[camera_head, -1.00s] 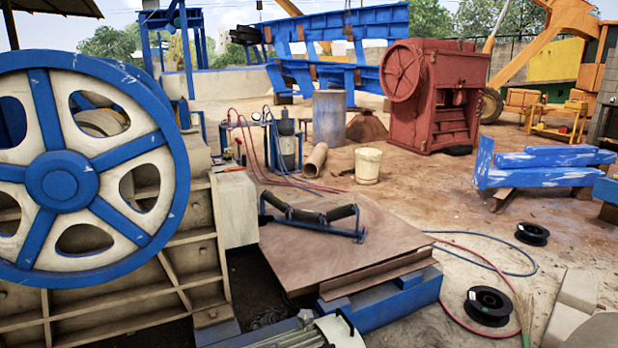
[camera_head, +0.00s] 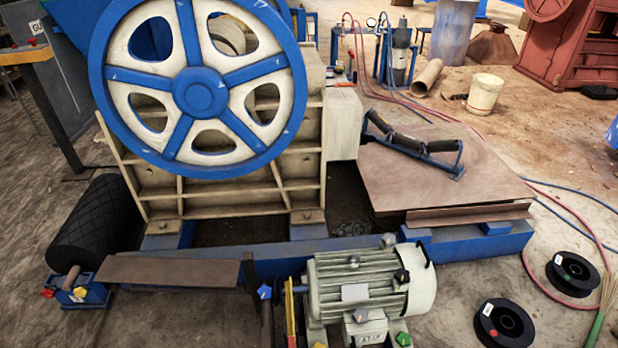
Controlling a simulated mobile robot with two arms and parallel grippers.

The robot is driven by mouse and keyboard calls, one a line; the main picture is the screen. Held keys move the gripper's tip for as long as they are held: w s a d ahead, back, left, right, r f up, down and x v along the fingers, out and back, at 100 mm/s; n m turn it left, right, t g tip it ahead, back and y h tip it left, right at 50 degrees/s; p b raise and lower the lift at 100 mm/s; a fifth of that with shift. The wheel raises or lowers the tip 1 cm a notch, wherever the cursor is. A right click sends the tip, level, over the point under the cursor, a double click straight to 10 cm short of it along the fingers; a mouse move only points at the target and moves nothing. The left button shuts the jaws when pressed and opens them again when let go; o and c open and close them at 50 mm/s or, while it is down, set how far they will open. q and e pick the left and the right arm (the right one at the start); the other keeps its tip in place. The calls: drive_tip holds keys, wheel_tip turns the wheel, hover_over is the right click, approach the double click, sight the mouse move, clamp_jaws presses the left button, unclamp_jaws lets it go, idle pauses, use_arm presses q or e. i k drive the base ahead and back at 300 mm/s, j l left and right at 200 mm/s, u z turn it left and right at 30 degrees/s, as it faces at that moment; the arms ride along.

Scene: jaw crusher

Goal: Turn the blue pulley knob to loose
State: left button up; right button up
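The big flywheel pulley (camera_head: 203,95), cream with blue rim, hub and spokes, stands on the cream crusher body at upper left. A small blue star-shaped knob (camera_head: 264,291) shows just left of the grey-green electric motor (camera_head: 358,280). I cannot tell which is the pulley knob, and neither knob's loose or tight setting is readable. Neither of my grippers is in view.
A black roller (camera_head: 97,232) and a flat brown plate (camera_head: 170,271) lie at left. Two black spools (camera_head: 504,325) lie on the ground at right. A brown board (camera_head: 430,180) carries a roller frame.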

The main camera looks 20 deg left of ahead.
sight(265, 292)
drive_tip(key=k+j+u, duration=0.1)
drive_tip(key=k+j, duration=0.2)
drive_tip(key=k+j+u, duration=0.1)
drive_tip(key=k+j, duration=0.2)
drive_tip(key=j, duration=0.2)
drive_tip(key=k+j+u, duration=0.15)
drive_tip(key=k+j, duration=0.15)
drive_tip(key=j, duration=0.15)
